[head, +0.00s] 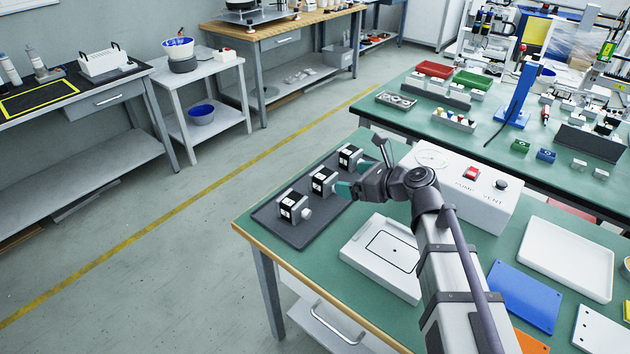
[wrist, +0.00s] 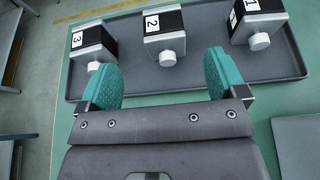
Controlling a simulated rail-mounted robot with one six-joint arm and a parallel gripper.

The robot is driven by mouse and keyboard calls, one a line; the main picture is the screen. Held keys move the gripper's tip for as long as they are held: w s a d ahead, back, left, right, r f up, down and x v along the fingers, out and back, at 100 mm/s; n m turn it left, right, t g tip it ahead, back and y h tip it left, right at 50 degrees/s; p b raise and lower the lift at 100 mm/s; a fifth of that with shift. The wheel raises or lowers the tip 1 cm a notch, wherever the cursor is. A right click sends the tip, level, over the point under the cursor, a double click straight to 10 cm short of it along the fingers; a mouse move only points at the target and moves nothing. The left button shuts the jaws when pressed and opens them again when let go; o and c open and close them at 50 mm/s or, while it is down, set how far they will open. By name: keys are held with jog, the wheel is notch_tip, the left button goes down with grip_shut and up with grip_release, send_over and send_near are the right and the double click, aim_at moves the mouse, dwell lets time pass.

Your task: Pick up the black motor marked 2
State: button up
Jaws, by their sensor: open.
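The motor marked 2 (wrist: 164,33) is a black block with a white label, a silver-grey front and a round white knob. It stands in the middle of a row of three on a dark tray (wrist: 130,92), and also shows in the head view (head: 323,182). The motor marked 3 (wrist: 93,43) is to its left and the motor marked 1 (wrist: 257,22) to its right. My gripper (wrist: 163,80) is open and empty, its teal fingers on the near side of motor 2, which shows ahead between them. In the head view my gripper (head: 352,181) is right beside the row.
A white plate with a black outline (head: 383,256) lies near the tray. A white control box with a red button (head: 468,185) stands behind my arm. A white tray (head: 565,258) and a blue plate (head: 524,294) lie farther right. The floor left of the table is clear.

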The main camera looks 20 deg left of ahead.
aim_at(326, 175)
jog(key=b+x, duration=0.1)
jog(key=x, duration=0.4)
jog(key=shift+d+f+b, duration=0.1)
jog(key=shift+f+b, duration=0.1)
jog(key=shift+b, duration=0.15)
jog(key=b+x, duration=0.1)
jog(key=x, duration=0.1)
jog(key=b+x, duration=0.1)
jog(key=x, duration=0.2)
jog(key=shift+w, duration=0.2)
jog(key=shift+a, duration=0.25)
jog(key=shift+r, duration=0.1)
jog(key=c, duration=1.5)
